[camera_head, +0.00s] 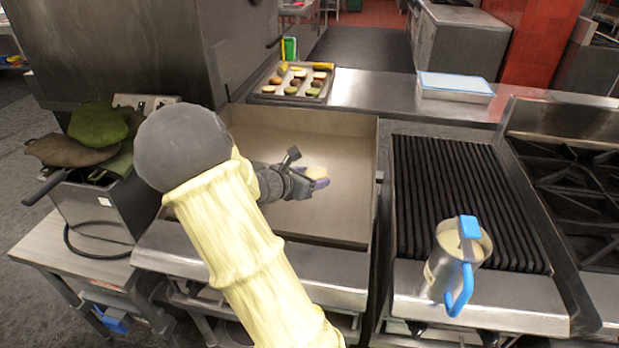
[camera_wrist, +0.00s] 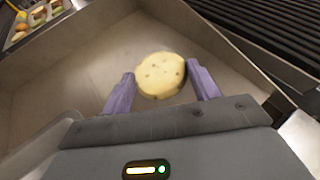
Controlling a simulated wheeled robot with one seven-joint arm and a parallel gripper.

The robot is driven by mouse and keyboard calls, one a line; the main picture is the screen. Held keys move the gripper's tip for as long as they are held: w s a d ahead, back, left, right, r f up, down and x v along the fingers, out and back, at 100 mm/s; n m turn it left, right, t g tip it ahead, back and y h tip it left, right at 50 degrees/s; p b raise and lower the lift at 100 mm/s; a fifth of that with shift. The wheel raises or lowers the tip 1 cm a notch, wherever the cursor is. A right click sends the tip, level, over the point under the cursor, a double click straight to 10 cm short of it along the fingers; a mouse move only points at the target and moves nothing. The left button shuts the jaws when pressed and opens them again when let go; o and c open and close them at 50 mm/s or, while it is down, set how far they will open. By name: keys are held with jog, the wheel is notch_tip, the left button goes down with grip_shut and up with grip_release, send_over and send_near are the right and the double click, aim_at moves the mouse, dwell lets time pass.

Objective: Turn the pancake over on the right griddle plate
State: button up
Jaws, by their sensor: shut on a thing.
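The pancake (camera_wrist: 160,75) is pale yellow and round with small dark specks. In the wrist view it sits between the two purple fingers of my gripper (camera_wrist: 160,70), which is shut on it. In the head view my gripper (camera_head: 316,181) is over the flat griddle plate (camera_head: 335,130), and the pancake (camera_head: 315,172) shows as a small pale patch at the fingertips. Its underside is hidden. I cannot tell whether it touches the plate. The flat plate has raised metal walls around it.
A black ribbed grill (camera_head: 450,180) lies to the right, with a metal jug with a blue handle (camera_head: 455,260) at its front. A tray of food (camera_head: 295,83) and a white box (camera_head: 455,85) stand behind. A metal container with green cloths (camera_head: 100,190) stands at the left.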

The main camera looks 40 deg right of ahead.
jog(key=r+g+p, duration=0.1)
jog(key=p, duration=0.4)
jog(key=shift+w+d+r+m, duration=0.1)
jog(key=shift+r+m, duration=0.3)
jog(key=g+y+p, duration=0.1)
jog(key=p, duration=0.2)
jog(key=shift+r+m, duration=0.2)
jog(key=shift+m, duration=0.1)
jog(key=p, duration=0.3)
jog(key=m+g+y+p, duration=0.1)
jog(key=p, duration=0.2)
jog(key=shift+s+r+m+g, duration=0.2)
jog(key=shift+r+m+g, duration=0.05)
jog(key=shift+m+g, duration=0.05)
jog(key=m+g+y+p, duration=0.1)
jog(key=p, duration=0.3)
jog(key=shift+s+a, duration=0.3)
jog(key=shift+a, duration=0.1)
jog(key=s+a+m+y+p, duration=0.1)
jog(key=p, duration=0.4)
jog(key=s+a+m+g+y+p, duration=0.1)
jog(key=a+m+y+p, duration=0.1)
jog(key=p, duration=0.3)
jog(key=shift+g, duration=0.3)
